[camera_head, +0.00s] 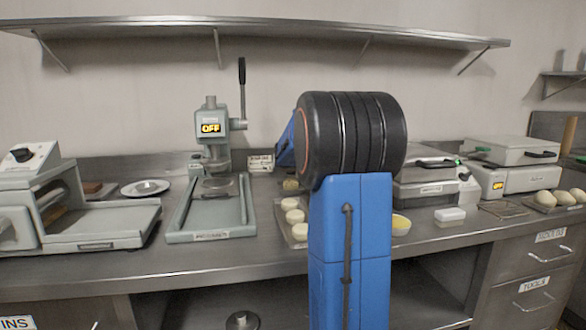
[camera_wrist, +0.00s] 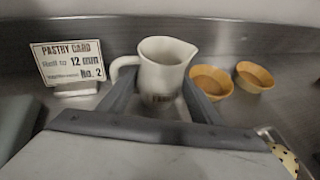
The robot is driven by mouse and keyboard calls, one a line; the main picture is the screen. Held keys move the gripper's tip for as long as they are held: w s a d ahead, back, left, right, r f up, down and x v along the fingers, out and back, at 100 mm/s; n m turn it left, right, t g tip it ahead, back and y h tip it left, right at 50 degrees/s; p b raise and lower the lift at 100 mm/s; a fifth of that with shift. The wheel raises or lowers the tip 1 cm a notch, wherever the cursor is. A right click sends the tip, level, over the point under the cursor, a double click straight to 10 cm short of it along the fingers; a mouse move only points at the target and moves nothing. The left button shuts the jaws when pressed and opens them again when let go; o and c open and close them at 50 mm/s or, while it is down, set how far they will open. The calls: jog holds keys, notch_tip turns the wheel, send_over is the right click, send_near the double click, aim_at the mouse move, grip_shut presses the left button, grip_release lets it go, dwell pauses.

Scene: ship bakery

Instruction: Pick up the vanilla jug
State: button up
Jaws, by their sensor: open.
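A cream-white jug (camera_wrist: 163,68) stands upright on the steel counter in the wrist view, handle to the left and spout to the right. My gripper (camera_wrist: 160,92) is open. Its two dark fingers reach toward the jug, one on each side of its lower body; I cannot tell whether they touch it. In the head view my blue and black arm hides the gripper, and I cannot make out the jug.
A pastry card (camera_wrist: 67,63) stands left of the jug. Two tan bowls (camera_wrist: 212,82) (camera_wrist: 254,76) are close on its right. A press (camera_head: 211,200) is left of my arm, a dough tray (camera_head: 283,232) beside it. Machines (camera_head: 427,180) stand right; a shelf (camera_head: 260,30) runs above.

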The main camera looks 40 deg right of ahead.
jog(key=c, duration=1.1)
jog(key=shift+s+r, duration=0.1)
jog(key=shift+r, duration=0.1)
jog(key=shift+s+a+r, duration=0.1)
jog(key=shift+r, duration=3.2)
jog(key=shift+s+a, duration=1.7)
jog(key=shift+s, duration=1.05)
jog(key=shift+s+a, duration=1.7)
jog(key=shift+s, duration=1.1)
jog(key=shift+s+a, duration=1.7)
jog(key=shift+s, duration=1.05)
